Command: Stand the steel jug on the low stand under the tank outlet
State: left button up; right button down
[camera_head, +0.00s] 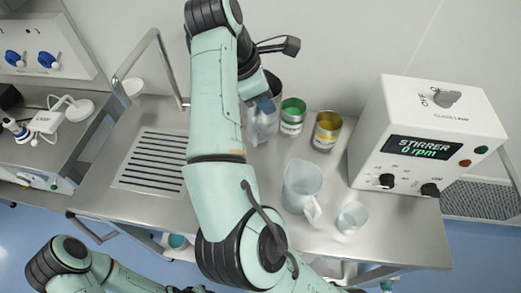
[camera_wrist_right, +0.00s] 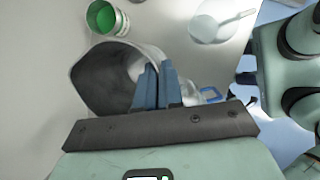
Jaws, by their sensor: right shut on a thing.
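The steel jug (camera_head: 262,127) is partly hidden behind my right arm in the head view, near the back of the steel bench. In the right wrist view the jug (camera_wrist_right: 103,78) shows its wide mouth and dark inside. My right gripper (camera_head: 267,102) has its blue fingers shut at the jug's near side; they also show in the wrist view (camera_wrist_right: 155,87). I cannot tell whether the jug touches the bench. My left gripper is out of view. I cannot make out the low stand or a tank outlet.
A green-lined can (camera_head: 292,117) and a yellow-lined can (camera_head: 326,130) stand right of the jug. A clear pitcher (camera_head: 301,185) and small beaker (camera_head: 351,217) stand nearer. The stirrer box (camera_head: 425,140) is at right. A slotted drain (camera_head: 163,160) and bent metal tube (camera_head: 150,42) are at left.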

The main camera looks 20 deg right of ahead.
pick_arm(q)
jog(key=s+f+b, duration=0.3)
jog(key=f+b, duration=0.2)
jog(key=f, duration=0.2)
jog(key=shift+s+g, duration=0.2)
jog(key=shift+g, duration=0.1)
pick_arm(e)
notch_tip(320, 180, down, 16)
jog(key=shift+s+f, duration=0.15)
jog(key=shift+f, duration=0.1)
jog(key=c, duration=1.3)
grip_release()
jog(key=shift+f, duration=0.15)
